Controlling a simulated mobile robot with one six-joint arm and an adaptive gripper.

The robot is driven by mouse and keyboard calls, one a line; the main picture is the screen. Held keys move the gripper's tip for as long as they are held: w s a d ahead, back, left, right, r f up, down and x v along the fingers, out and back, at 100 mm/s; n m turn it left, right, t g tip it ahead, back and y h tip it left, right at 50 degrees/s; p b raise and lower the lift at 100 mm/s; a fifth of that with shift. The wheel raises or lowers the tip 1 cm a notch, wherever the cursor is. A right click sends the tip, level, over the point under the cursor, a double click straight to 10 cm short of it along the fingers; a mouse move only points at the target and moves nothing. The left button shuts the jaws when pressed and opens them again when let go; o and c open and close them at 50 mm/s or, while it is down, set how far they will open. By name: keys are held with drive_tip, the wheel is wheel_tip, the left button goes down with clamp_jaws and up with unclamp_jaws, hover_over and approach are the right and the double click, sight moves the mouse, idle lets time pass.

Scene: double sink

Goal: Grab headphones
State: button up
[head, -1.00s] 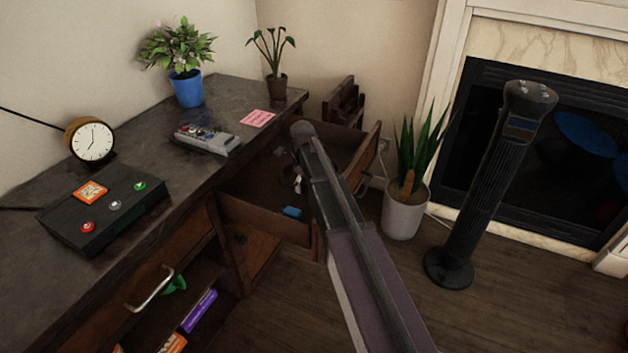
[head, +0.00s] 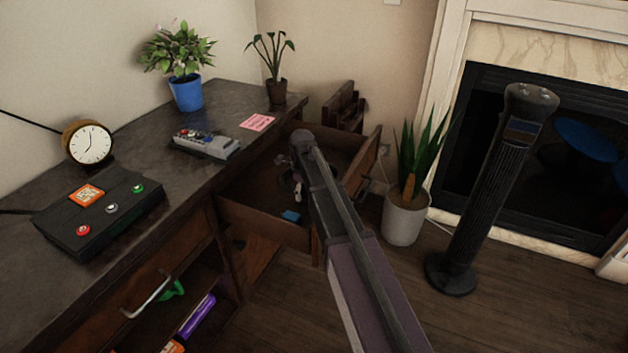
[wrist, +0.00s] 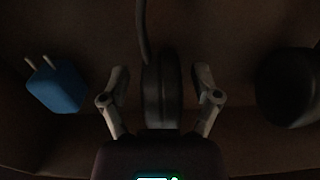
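The headphones look dark and lie in the open drawer (head: 262,222). In the wrist view one padded ear cup (wrist: 161,92) stands on edge between the two fingers, with a thin band running up from it. A dark round shape at the right edge (wrist: 288,87) may be the other cup. My gripper (wrist: 161,84) is open, one finger on each side of the cup, with small gaps showing. In the head view my gripper (head: 297,188) is down inside the drawer, mostly behind my arm, and the headphones are hard to make out there.
A blue plug adapter (wrist: 57,86) lies left of the gripper in the drawer. The drawer walls are close around my arm. A remote (head: 206,143), clock (head: 90,143) and button box (head: 98,213) sit on the desk. A potted plant (head: 404,218) and tower fan (head: 485,190) stand right.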

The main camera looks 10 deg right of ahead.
clamp_jaws()
drive_tip(key=shift+r, duration=0.1)
wheel_tip(320, 180, up, 10)
drive_tip(key=p, duration=1)
idle(0.8)
